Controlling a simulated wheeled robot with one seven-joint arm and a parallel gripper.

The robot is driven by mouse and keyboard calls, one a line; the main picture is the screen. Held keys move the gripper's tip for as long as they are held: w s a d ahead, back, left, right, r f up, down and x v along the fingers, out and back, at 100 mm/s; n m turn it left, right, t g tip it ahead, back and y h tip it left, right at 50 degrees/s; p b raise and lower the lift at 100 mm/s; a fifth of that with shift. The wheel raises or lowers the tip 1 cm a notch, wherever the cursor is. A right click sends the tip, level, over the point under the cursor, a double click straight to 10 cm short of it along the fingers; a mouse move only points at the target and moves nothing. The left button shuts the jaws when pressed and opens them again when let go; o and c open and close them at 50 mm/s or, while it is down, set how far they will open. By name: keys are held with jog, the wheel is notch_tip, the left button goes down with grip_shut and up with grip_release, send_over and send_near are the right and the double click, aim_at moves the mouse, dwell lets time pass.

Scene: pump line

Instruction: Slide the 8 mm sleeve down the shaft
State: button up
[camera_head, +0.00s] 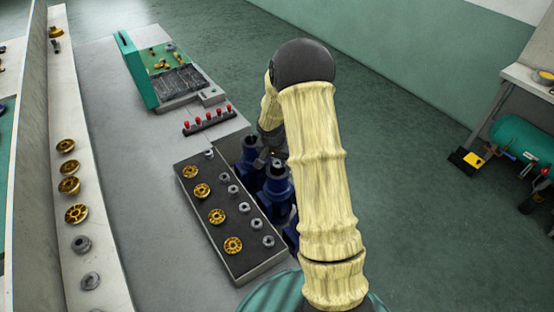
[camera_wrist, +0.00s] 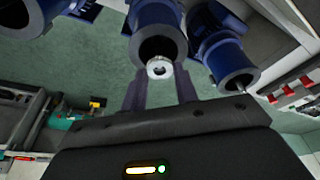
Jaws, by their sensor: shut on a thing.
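The sleeve (camera_wrist: 160,69), a small silver ring with a dark bore, sits between the fingertips of my gripper (camera_wrist: 160,80) in the wrist view. My gripper is shut on it. The sleeve is at the dark round mouth of a blue pump housing (camera_wrist: 157,25). The shaft cannot be made out, so I cannot tell how far the sleeve is on it. In the head view my gripper is mostly hidden behind my arm, close to the blue pumps (camera_head: 277,186).
Two more blue pumps (camera_wrist: 226,60) flank this one closely in the wrist view. A dark tray (camera_head: 212,235) of brass impellers and grey sleeves lies left of the pumps. A red-knobbed rack (camera_head: 209,121) and green-sided case (camera_head: 140,75) stand farther back.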

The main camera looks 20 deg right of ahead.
jog(key=shift+f+b, duration=0.4)
dwell(0.3)
jog(key=o, duration=1)
jog(key=shift+o, duration=0.2)
jog(key=b+v, duration=0.1)
jog(key=v, duration=1.6)
jog(key=shift+r+b, duration=0.2)
jog(key=shift+b, duration=0.1)
